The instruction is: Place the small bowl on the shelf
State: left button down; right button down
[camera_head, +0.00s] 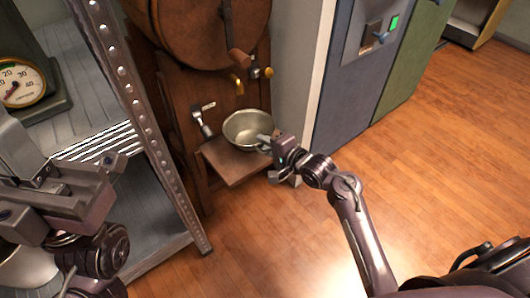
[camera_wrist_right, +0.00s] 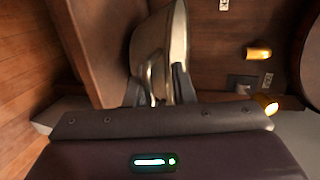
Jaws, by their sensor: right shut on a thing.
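The small metal bowl (camera_head: 247,126) is upright at the wooden shelf (camera_head: 232,168) below the barrel. My right gripper (camera_head: 267,141) is shut on the bowl's near right rim. In the right wrist view, the bowl (camera_wrist_right: 150,42) shows side-on with its rim between the fingers (camera_wrist_right: 160,88), close to the shelf board (camera_wrist_right: 95,45). I cannot tell whether the bowl's base touches the board. My left gripper (camera_head: 50,185) is at the lower left in front of the metal rack, away from the bowl. Its finger opening is unclear.
A large wooden barrel (camera_head: 205,30) with a brass tap (camera_head: 238,84) is above and behind the bowl. A metal rack (camera_head: 130,85) with a dial scale (camera_head: 22,85) stands left. Blue and green cabinets (camera_head: 365,75) stand right. The wooden floor (camera_head: 430,150) is open at right.

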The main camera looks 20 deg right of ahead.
notch_tip(320, 180, down, 2)
jog(key=shift+w+f+b, duration=0.1)
jog(key=shift+b, duration=0.35)
jog(key=shift+w, duration=0.1)
jog(key=shift+a, duration=0.1)
jog(key=c, duration=1.2)
grip_release()
